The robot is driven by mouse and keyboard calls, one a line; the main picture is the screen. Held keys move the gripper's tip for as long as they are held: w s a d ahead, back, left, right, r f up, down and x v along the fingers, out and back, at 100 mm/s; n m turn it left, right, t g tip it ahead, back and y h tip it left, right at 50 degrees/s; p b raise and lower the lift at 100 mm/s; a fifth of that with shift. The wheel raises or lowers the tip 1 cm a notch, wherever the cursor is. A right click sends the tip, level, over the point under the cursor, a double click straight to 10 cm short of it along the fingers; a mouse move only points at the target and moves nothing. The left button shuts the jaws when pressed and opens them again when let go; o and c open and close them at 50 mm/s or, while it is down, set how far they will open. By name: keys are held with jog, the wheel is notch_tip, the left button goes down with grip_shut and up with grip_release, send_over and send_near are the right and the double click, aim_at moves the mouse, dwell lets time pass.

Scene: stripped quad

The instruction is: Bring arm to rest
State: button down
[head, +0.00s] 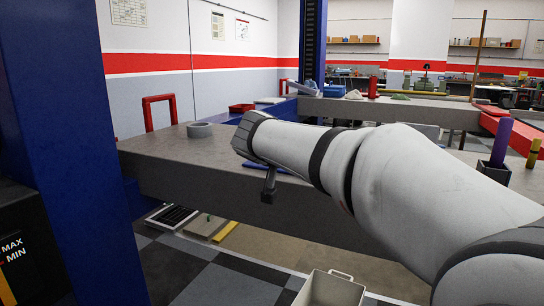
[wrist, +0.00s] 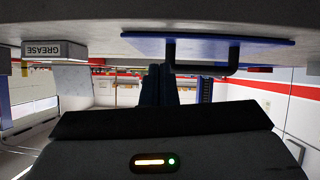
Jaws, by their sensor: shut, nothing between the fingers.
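My pale arm reaches in from the right of the head view, with dark bands at its joints. Its dark end, my gripper (head: 249,137), is in front of the grey bench (head: 170,165); a small dark part hangs below it. In the wrist view the broad dark body of my gripper (wrist: 165,120) fills the bottom, with an orange bar and a green light on it.
A blue post (head: 75,150) stands close at left. In the upside-down wrist view are a GREASE box (wrist: 54,50) and a blue panel (wrist: 200,46) with a black handle. A bin (head: 330,290) stands below.

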jog(key=s+d+r+n+g+y+p, duration=0.1)
jog(key=s+d+r+g+y+p, duration=0.1)
jog(key=s+p, duration=0.7)
jog(key=s+d+r+n+g+y+p, duration=0.1)
jog(key=s+d+n+g+y+p, duration=0.1)
jog(key=s+p, duration=0.7)
jog(key=s+d+r+n+g+y+p, duration=0.1)
jog(key=s+d+r+g+y+p, duration=0.1)
jog(key=s+p, duration=0.8)
jog(key=shift+d+r+g, duration=0.3)
jog(key=shift+d+g, duration=0.45)
jog(key=shift+g, duration=0.25)
jog(key=shift+w, duration=0.1)
